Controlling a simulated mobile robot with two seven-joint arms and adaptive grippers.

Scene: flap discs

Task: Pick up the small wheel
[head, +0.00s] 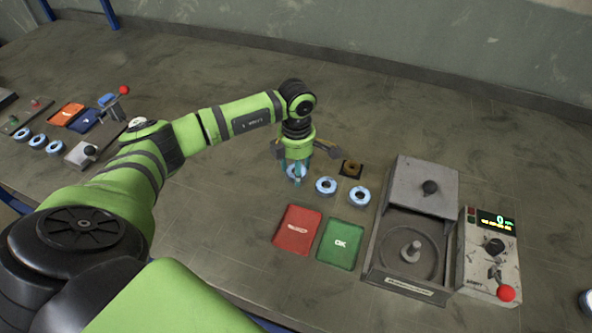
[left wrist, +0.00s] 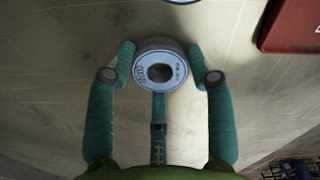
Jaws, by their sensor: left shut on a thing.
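My left gripper (head: 297,172) is shut on a small wheel, a pale blue and white ring with a dark centre hole. The held wheel also shows in the left wrist view (left wrist: 148,70), between the teal fingers, with its printed face toward the camera. In the head view the fingers partly cover it, and I cannot tell whether it touches the table. Two similar wheels, a middle one (head: 326,193) and a right one (head: 359,204), lie just right of the gripper. My right gripper is not in view.
A red tray (head: 290,244) and a green OK tray (head: 336,259) lie in front. Right of them stand a grey machine with a spindle (head: 411,251) and a control box (head: 483,272) with a red-knobbed lever. A dark square pad (head: 351,168) lies behind the wheels.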

